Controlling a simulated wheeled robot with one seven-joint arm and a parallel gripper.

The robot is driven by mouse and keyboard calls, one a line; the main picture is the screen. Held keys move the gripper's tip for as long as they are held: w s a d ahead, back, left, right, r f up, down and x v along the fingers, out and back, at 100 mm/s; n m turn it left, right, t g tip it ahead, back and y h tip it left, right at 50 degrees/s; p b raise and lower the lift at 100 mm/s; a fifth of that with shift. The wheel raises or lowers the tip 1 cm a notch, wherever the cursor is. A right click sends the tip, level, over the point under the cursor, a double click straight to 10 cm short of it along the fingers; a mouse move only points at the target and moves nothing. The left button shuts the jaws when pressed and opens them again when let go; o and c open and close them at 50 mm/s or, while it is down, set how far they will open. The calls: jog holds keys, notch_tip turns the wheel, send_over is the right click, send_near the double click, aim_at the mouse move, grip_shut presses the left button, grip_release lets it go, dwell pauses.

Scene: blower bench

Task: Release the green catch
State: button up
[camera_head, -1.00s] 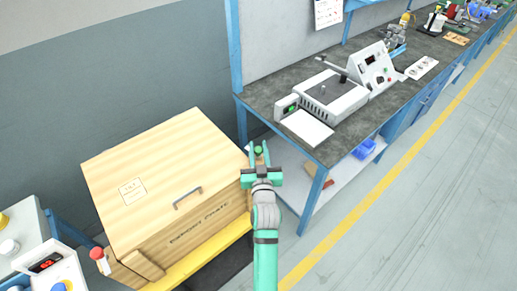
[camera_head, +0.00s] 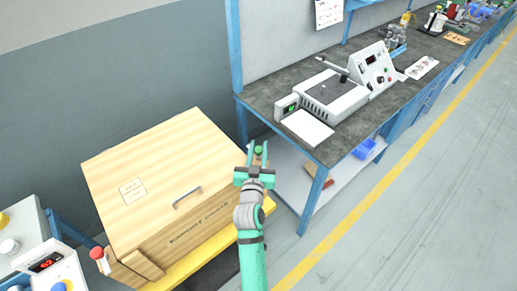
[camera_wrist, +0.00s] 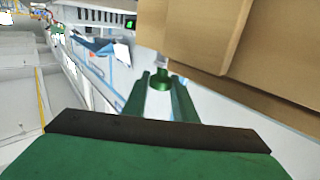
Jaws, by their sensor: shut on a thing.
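The green catch (camera_head: 258,149) is a small round green knob at the right side of the wooden export crate (camera_head: 150,172). My gripper (camera_head: 257,158) is at this right end of the crate, its two fingers on either side of the knob and shut on it. In the wrist view the green catch (camera_wrist: 160,79) sits between the green fingers, with the crate's wooden edge (camera_wrist: 200,35) close above and to the right. The fingers partly hide what the knob is mounted on. The crate lid is down.
A workbench (camera_head: 262,88) with a white lidded device (camera_head: 335,95) stands right of the crate. A blue bin (camera_head: 364,148) sits on its lower shelf. A control box with a red-knobbed lever (camera_head: 97,254) is at lower left. The floor at right is clear.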

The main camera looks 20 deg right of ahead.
jog(key=shift+f, duration=0.2)
jog(key=o, duration=0.8)
jog(key=shift+o, duration=1.2)
jog(key=shift+r, duration=0.1)
jog(key=v, duration=1)
jog(key=shift+s+a, duration=0.2)
jog(key=shift+s, duration=0.15)
